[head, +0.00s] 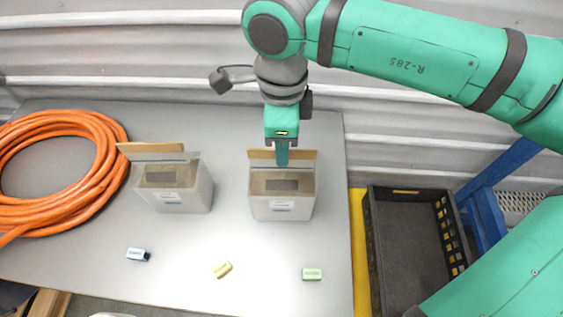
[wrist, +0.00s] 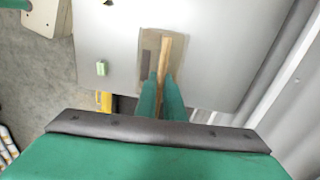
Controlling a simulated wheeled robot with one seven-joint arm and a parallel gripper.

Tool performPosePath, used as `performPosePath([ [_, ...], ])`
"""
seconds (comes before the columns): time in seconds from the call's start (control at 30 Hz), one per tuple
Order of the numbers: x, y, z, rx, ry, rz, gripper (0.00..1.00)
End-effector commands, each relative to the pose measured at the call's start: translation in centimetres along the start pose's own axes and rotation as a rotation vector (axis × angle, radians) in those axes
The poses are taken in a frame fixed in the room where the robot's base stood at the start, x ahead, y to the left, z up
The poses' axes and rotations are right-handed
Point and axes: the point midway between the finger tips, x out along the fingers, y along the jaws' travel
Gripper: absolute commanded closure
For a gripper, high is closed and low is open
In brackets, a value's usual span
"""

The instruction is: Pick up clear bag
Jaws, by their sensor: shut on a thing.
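A pale, boxy, see-through bag (head: 283,207) with a white label on its front stands upright near the middle of the grey table. A tan strip (head: 301,155) runs along its back top edge. My gripper (head: 282,162) points down at that strip, with its fingers shut on it. In the wrist view the fingers (wrist: 160,92) close on the tan strip (wrist: 164,56), with the bag's dull brown top (wrist: 148,50) beside it. I cannot tell whether the bag's base touches the table. A similar bag (head: 183,199) stands to the left, slightly turned.
An orange hose coil (head: 110,165) lies at the table's left. Small blue (head: 138,254), yellow (head: 222,269) and green (head: 312,274) blocks lie in front. A black crate (head: 372,225) stands right of the table, near a blue frame (head: 489,214). A ribbed wall is behind.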

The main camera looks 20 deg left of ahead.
Motion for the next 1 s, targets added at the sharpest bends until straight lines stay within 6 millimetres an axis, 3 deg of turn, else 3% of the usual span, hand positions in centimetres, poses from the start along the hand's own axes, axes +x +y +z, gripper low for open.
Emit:
performPosePath([
  [0.37, -3.0, -0.1, 0.1, 0.000, -0.001, -0.004, 1.00],
  [0.47, -4.0, 0.6, -0.1, 0.002, -0.001, -0.003, 1.00],
  [0.77, -7.8, 3.9, -0.2, 0.004, -0.001, -0.004, 1.00],
  [1.0, -10.5, 8.2, -0.1, 0.001, -0.001, -0.004, 1.00],
])
